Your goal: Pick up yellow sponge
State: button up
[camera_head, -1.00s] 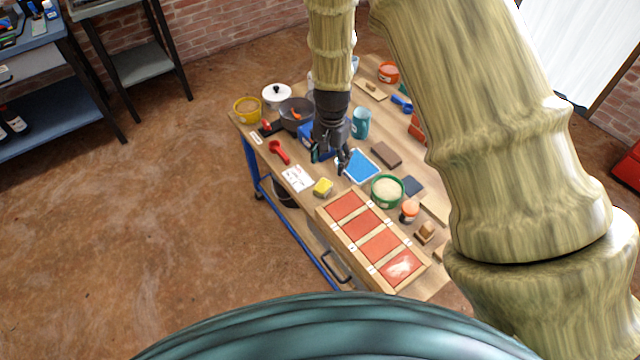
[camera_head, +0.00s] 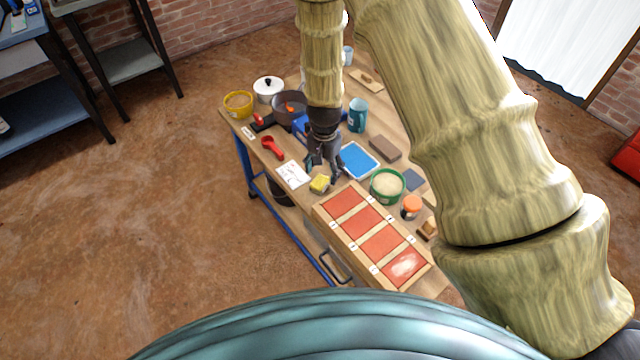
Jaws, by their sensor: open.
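The yellow sponge (camera_head: 319,184) lies on the wooden workbench (camera_head: 283,160) near its left edge, between a white paper card and the long tray with red panels. My dark gripper (camera_head: 323,177) is open and points down, with its fingertips at or just above the sponge. One finger shows on the left and one on the right of the sponge's upper part. I cannot tell whether the fingers touch it.
A white card (camera_head: 293,174) lies left of the sponge, and a blue tray (camera_head: 359,160) right of it. The tray with red panels (camera_head: 362,222) is close in front. A green tub (camera_head: 387,185), a red scoop (camera_head: 272,147) and a teal mug (camera_head: 357,115) stand around.

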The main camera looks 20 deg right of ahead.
aim_at(321, 179)
jog(key=shift+w+a+f+p, duration=0.1)
jog(key=shift+a+f+p, duration=0.1)
jog(key=shift+f, duration=0.85)
jog(key=shift+a+f+p, duration=0.2)
jog(key=shift+f, duration=1.55)
jog(key=c, duration=1)
jog(key=shift+r, duration=0.1)
notch_tip(321, 179, up, 10)
jog(key=shift+f+b, duration=0.1)
jog(key=shift+b, duration=0.3)
